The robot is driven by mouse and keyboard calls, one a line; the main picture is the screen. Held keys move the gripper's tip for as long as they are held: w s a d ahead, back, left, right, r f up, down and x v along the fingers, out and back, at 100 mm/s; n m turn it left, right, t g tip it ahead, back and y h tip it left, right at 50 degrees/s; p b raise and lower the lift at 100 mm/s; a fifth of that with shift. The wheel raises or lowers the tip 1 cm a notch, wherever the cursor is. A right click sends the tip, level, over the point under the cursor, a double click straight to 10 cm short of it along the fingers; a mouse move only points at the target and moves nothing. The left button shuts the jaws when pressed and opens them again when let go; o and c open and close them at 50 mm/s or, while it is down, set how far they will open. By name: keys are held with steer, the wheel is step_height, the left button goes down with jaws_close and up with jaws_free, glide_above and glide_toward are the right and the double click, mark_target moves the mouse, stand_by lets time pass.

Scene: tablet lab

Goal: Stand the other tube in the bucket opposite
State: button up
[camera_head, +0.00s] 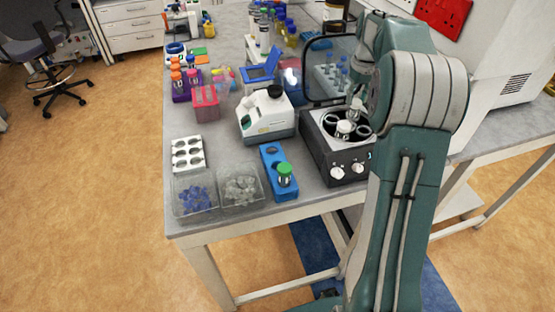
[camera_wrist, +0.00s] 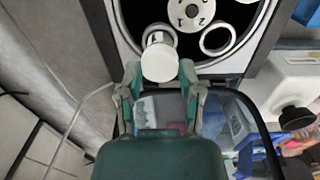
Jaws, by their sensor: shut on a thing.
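My gripper (camera_wrist: 160,76) is shut on a white-capped tube (camera_wrist: 158,62), over the open centrifuge (camera_head: 338,172). The held tube (camera_head: 356,104) also shows in the head view, at the back part of the bowl. In the wrist view its cap hides most of its body and what is directly under it, so I cannot tell how deep it sits. The rotor hub (camera_wrist: 190,12) carries the numbers 1 and 2. A round bucket ring (camera_wrist: 217,40) beside it looks empty. A green-capped tube (camera_head: 285,172) stands in the blue rack (camera_head: 271,158).
The centrifuge's clear lid (camera_head: 325,62) stands raised behind the bowl. A white benchtop device (camera_head: 266,118) is left of the centrifuge. Clear bins of blue caps (camera_head: 195,198) and pale caps (camera_head: 241,188) stand near the front edge. Bare bench lies by the front left.

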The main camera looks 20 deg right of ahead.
steer(key=shift+f, duration=0.5)
steer(key=o, duration=1.1)
